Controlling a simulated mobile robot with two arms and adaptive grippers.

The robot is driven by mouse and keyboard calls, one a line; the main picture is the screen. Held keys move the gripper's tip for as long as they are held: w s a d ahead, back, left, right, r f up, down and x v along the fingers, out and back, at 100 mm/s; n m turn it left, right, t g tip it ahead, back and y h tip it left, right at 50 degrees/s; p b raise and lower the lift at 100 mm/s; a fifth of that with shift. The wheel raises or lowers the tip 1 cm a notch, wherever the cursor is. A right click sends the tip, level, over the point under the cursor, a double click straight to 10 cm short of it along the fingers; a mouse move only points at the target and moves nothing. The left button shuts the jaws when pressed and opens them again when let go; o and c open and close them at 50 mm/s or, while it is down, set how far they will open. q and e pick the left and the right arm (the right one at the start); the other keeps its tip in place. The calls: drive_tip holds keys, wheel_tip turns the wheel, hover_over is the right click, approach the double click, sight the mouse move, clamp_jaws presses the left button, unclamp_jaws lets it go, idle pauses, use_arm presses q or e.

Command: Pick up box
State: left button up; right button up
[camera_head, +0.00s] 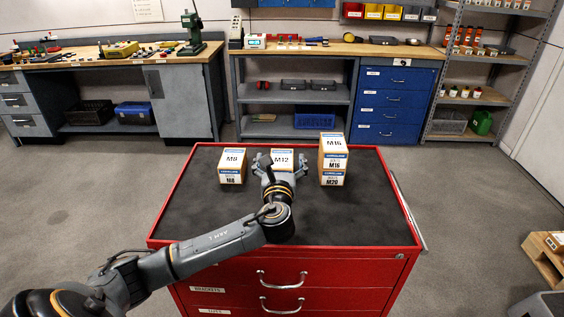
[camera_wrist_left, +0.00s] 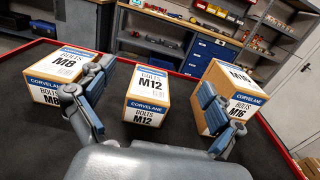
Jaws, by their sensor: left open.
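Three groups of bolt boxes stand on the black top of the red tool cabinet (camera_head: 200,207). The M12 box (camera_head: 283,157) is in the middle, and it also shows in the left wrist view (camera_wrist_left: 147,98). A box marked M8 (camera_head: 232,166) stands to its left. A taller stack marked M16 (camera_head: 333,150) and M20 stands to its right. My left gripper (camera_head: 281,163) is open, with its fingers spread to either side in front of the M12 box. In the left wrist view a gap shows between each finger and that box. My right gripper is not in view.
The cabinet top is clear in front of the boxes and at the sides. A workbench (camera_head: 100,57) and a blue drawer unit (camera_head: 395,100) stand behind, across open floor. A wooden crate (camera_head: 545,255) sits on the floor at the right.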

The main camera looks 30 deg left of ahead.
sight(281, 163)
use_arm(q)
drive_tip(key=f, duration=0.3)
drive_tip(key=s+f, duration=0.1)
drive_tip(key=f, duration=0.1)
drive_tip(key=shift+d, duration=0.35)
drive_tip(key=shift+w+a+f, duration=0.35)
drive_tip(key=shift+w+f, duration=0.15)
drive_tip(key=shift+f, duration=0.25)
drive_tip(key=shift+w+a, duration=0.2)
drive_tip(key=shift+w, duration=0.15)
drive_tip(key=shift+w+a, duration=0.3)
drive_tip(key=shift+w, duration=0.15)
drive_tip(key=x, duration=0.4)
drive_tip(key=shift+p, duration=0.3)
drive_tip(key=shift+w+a+f, duration=0.1)
drive_tip(key=shift+w+a, duration=0.1)
drive_tip(key=shift+w, duration=0.2)
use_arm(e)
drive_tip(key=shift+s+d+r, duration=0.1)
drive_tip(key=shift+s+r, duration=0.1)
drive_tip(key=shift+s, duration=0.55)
